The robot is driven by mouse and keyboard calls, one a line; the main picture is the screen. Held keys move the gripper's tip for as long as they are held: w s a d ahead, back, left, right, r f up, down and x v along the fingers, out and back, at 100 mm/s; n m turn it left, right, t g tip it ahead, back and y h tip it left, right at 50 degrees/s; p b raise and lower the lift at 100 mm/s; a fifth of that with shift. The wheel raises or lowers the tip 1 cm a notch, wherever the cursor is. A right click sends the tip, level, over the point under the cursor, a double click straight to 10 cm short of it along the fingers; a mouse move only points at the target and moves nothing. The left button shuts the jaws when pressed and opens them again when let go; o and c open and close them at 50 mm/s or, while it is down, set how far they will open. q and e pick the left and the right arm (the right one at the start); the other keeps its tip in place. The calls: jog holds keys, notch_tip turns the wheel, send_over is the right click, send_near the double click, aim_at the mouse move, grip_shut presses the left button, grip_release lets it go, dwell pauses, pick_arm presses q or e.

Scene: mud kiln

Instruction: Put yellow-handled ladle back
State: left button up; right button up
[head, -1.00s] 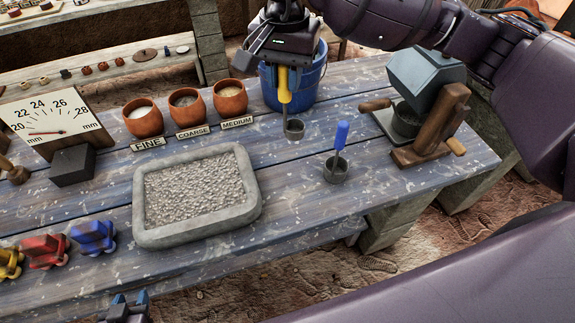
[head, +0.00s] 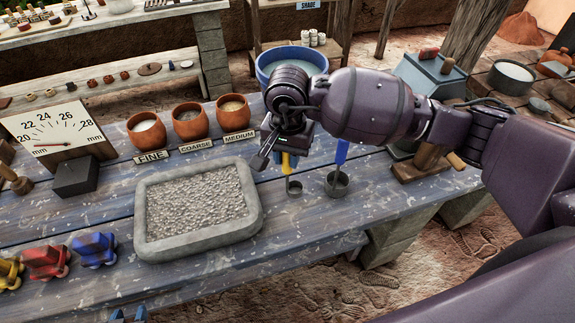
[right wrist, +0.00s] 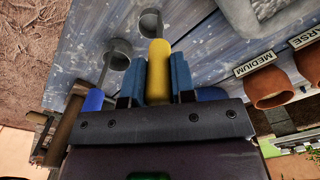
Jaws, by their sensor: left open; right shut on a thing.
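I cannot tell whether the cup touches the wood. My right gripper (head: 287,161) is shut on its yellow handle, which also shows between the blue finger pads in the right wrist view (right wrist: 158,68). The arm hides much of the handle in the head view. A blue-handled ladle (head: 338,185) with a larger cup stands upright just to the right, apart from it. My left gripper (head: 130,316) is open, only its tip showing at the bottom edge.
A gravel-filled stone tray (head: 151,217) lies left of the ladles. Behind it stand three clay pots (head: 190,125) with labels. A blue bucket (head: 268,75) is behind my right gripper, and a grey-blue device with wooden parts (head: 425,80) is at the right.

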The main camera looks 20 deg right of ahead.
aim_at(287, 168)
notch_tip(287, 168, down, 4)
jog(key=shift+r, duration=0.15)
jog(key=o, duration=0.8)
pick_arm(q)
jog(key=shift+s+f, duration=0.3)
pick_arm(e)
jog(key=shift+o, duration=0.2)
pick_arm(q)
jog(key=shift+w+r, duration=0.1)
pick_arm(e)
jog(key=shift+r, duration=0.2)
notch_tip(287, 168, up, 11)
jog(key=shift+f, duration=0.2)
pick_arm(q)
jog(key=shift+f, duration=0.2)
pick_arm(e)
jog(key=shift+r, duration=0.55)
